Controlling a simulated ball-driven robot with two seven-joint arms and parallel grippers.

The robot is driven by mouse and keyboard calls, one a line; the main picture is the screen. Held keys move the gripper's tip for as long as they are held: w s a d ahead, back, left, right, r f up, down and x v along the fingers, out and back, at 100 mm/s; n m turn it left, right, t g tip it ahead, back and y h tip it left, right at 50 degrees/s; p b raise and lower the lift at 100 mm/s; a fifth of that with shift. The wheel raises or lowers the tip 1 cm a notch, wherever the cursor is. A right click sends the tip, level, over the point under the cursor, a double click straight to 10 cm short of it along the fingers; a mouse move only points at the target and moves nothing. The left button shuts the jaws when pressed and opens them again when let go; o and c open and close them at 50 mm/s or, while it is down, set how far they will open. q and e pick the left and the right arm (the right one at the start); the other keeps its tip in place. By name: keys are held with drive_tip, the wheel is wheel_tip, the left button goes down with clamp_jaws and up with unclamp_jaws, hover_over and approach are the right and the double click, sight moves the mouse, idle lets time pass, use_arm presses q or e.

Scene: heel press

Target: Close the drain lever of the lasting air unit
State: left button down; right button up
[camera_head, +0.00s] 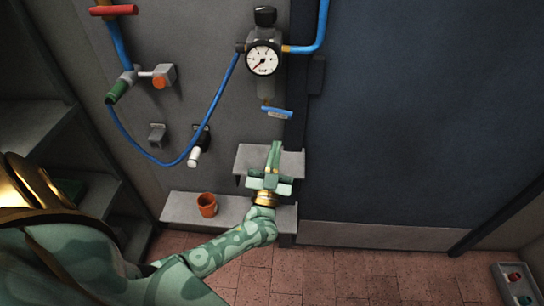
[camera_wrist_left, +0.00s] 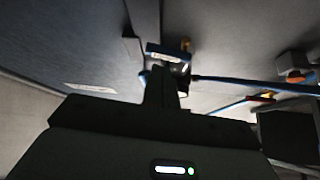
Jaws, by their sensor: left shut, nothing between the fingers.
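The lasting air unit (camera_head: 266,84) hangs on the grey wall panel, with a black knob on top and a round white gauge on its front. Its blue drain lever (camera_head: 277,113) sticks out to the right below the bowl, lying nearly level and slightly tilted. The blue lever also shows in the left wrist view (camera_wrist_left: 168,57), just beyond the fingertips. My left gripper (camera_head: 276,146) is shut and empty, pointing up from below the lever. A small gap shows between them in the head view. My right gripper is out of view.
A grey shelf (camera_head: 246,158) sits behind my left gripper. A lower ledge (camera_head: 178,207) carries an orange-brown cup (camera_head: 207,205). A blue hose (camera_head: 222,92) loops left to a green-handled fitting (camera_head: 120,88). The dark panel (camera_head: 420,110) at right is clear.

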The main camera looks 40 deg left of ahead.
sight(276, 112)
use_arm(q)
drive_tip(key=x, duration=0.6)
drive_tip(key=shift+w+r, duration=0.1)
